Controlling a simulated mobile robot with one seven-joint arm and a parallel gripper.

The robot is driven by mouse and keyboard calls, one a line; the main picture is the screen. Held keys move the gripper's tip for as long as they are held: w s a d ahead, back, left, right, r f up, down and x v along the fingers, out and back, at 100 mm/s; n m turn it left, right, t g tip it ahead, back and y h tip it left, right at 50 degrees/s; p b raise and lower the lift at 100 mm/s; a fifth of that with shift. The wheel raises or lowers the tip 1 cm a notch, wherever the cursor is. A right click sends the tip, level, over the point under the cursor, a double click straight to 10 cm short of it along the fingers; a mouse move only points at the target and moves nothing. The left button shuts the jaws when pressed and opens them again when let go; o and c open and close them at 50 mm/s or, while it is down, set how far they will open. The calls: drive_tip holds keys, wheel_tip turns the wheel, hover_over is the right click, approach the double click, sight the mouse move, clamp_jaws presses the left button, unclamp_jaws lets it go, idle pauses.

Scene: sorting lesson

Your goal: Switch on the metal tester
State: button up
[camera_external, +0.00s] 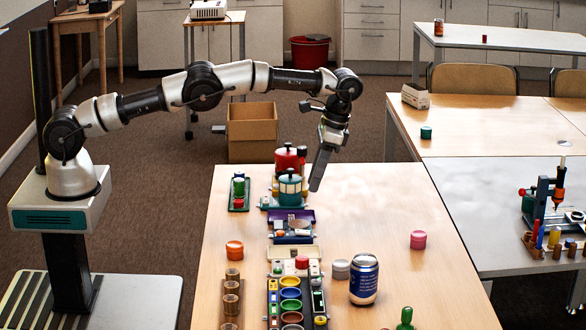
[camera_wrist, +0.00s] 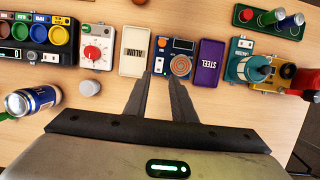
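A small blue device with a round copper-coloured disc, which I take for the metal tester (camera_wrist: 182,47), lies between a beige plate (camera_wrist: 134,50) and a purple plate marked STEEL (camera_wrist: 208,62) in the wrist view. It has a small dark display and a pale switch-like part on its left; its on or off state is too small to read. In the external view the tester (camera_external: 291,237) lies in the middle row on the table. My gripper (camera_wrist: 161,80) is open and empty, its fingertips overlapping the tester's near edge in the wrist view. In the external view my gripper (camera_external: 316,188) hangs above and right of the row.
A white unit with a red dial (camera_wrist: 97,48) and coloured cups (camera_wrist: 37,34) stand to the left in the wrist view. A teal pot (camera_wrist: 247,69) stands to the right. A blue can (camera_external: 364,280) stands near the front. The table's right side is mostly clear.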

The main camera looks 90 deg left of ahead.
drive_tip(key=p+v, duration=0.4)
drive_tip(key=p, duration=0.3)
drive_tip(key=shift+r+p, duration=0.35)
drive_tip(key=shift+p, duration=0.05)
drive_tip(key=shift+f, duration=0.1)
